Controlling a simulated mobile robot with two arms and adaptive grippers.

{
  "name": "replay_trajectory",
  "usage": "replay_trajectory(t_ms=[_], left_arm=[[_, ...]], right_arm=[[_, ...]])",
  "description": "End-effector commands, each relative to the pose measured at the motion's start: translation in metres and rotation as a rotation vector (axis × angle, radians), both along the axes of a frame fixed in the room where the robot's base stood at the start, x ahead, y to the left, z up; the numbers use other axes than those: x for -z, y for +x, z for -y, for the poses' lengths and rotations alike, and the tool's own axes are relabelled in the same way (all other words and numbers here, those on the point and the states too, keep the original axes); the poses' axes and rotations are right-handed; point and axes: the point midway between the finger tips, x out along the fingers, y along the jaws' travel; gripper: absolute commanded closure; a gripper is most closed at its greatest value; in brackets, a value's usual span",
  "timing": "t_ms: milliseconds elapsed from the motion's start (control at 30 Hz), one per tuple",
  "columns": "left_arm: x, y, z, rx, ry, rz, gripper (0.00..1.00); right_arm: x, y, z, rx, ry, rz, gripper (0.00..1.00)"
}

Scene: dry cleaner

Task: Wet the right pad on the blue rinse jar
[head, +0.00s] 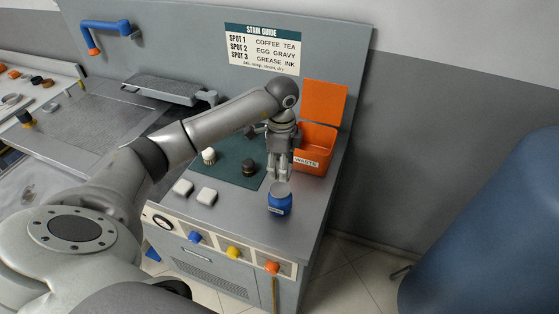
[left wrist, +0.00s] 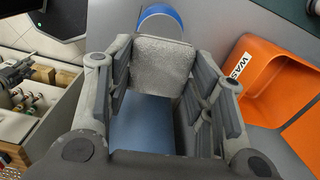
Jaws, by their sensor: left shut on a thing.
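My left gripper (head: 279,176) points down just above the blue rinse jar (head: 279,204), near the counter's front right corner. It is shut on a pale square pad (left wrist: 162,62), which shows between the fingers in the left wrist view. The jar's blue rim (left wrist: 160,13) shows past the pad there. The pad is at the jar's mouth; I cannot tell whether it touches. Two other white pads, a left one (head: 183,187) and a right one (head: 206,196), lie on the counter left of the jar. My right gripper is not in view.
An orange waste bin (head: 315,148) with its lid up stands behind the jar. A dark green mat (head: 228,162) holds a pale brush (head: 209,156) and a dark brush (head: 249,167). Coloured knobs line the counter front. A large blue object (head: 490,235) stands at right.

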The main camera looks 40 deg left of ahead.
Motion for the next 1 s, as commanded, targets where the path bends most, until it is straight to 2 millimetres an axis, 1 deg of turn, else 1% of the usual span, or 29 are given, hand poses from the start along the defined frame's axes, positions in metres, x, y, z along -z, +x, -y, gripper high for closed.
replay_trajectory(t_ms=[267,500,600,767,1000], left_arm=[[0.021,-0.001,0.000,0.000,0.000,-0.002,0.70],[0.047,0.000,0.000,0.000,0.000,-0.001,0.70],[0.055,0.000,0.000,0.000,0.000,-0.001,0.70],[0.060,0.000,0.000,0.000,0.000,0.000,0.70],[0.059,0.000,0.000,0.000,0.000,0.000,0.70]], right_arm=[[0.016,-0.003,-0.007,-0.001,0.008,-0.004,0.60],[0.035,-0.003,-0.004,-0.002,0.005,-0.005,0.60],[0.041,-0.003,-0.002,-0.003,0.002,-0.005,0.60],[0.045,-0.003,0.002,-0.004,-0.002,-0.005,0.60],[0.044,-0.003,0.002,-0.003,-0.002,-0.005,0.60]])
